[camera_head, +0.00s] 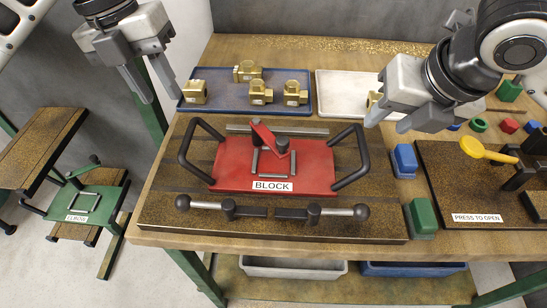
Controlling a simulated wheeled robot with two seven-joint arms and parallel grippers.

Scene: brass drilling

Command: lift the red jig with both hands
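The red jig (318,168), labelled BLOCK, lies flat on a dark brown board (165,205) on the workbench. It has a black looped handle on each side: the left handle (186,150) and the right handle (362,160). My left gripper (163,98) is open and empty, up and left of the left handle and apart from it. My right gripper (388,122) is open and empty, up and right of the right handle, with a small gap in the picture. It hides part of the white tray behind it.
A blue tray (222,106) with several brass fittings and a white tray (340,85) stand behind the jig. Two ball-ended clamp levers (229,208) lie in front. Blue (404,160) and green (422,217) blocks and a press station (440,165) are at right. A green ELBOW jig (85,200) is on a lower stand at left.

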